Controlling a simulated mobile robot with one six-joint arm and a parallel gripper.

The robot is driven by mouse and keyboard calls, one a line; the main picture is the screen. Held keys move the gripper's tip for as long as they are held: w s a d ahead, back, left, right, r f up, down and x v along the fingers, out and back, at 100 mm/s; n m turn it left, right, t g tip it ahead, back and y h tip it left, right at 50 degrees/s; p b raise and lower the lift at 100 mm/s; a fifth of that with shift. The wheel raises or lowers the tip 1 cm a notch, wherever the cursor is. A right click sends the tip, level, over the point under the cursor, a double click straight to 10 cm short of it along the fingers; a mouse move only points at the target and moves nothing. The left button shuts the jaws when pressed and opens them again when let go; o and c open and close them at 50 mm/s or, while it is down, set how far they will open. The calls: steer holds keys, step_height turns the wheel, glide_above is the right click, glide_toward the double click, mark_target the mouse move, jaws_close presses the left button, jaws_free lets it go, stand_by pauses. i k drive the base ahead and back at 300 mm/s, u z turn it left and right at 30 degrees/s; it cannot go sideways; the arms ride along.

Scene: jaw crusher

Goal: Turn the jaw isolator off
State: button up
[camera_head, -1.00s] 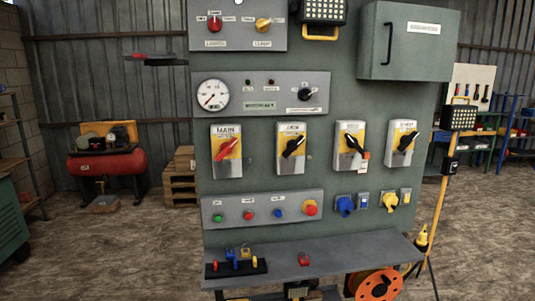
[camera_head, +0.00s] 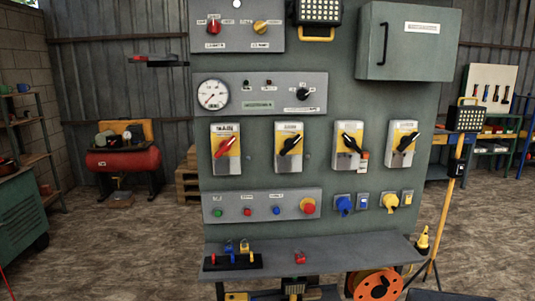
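The jaw isolator (camera_head: 283,162) is the second of the grey boxes with yellow faces in a row on the green panel. Its black handle (camera_head: 290,145) slants from lower left to upper right. Its small label is blurred now. The main isolator (camera_head: 226,168) with a red handle is to its left, its handle slanting the same way. A third isolator (camera_head: 344,160) has a black handle slanting from upper left to lower right and a small tag hanging at its lower right. A fourth isolator (camera_head: 398,158) is at the right.
A shelf (camera_head: 330,249) juts out below the panel, holding padlocks (camera_head: 244,247) on a black rack and a red item (camera_head: 300,257). A cable reel (camera_head: 377,283) is under it. A lamp on a yellow stand (camera_head: 466,118) is at the right.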

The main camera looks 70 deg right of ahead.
mark_target(290, 143)
steer(key=u, duration=4.95)
steer(key=i, duration=0.1)
steer(key=z, duration=3.2)
steer(key=k, duration=0.8)
steer(key=z, duration=0.85)
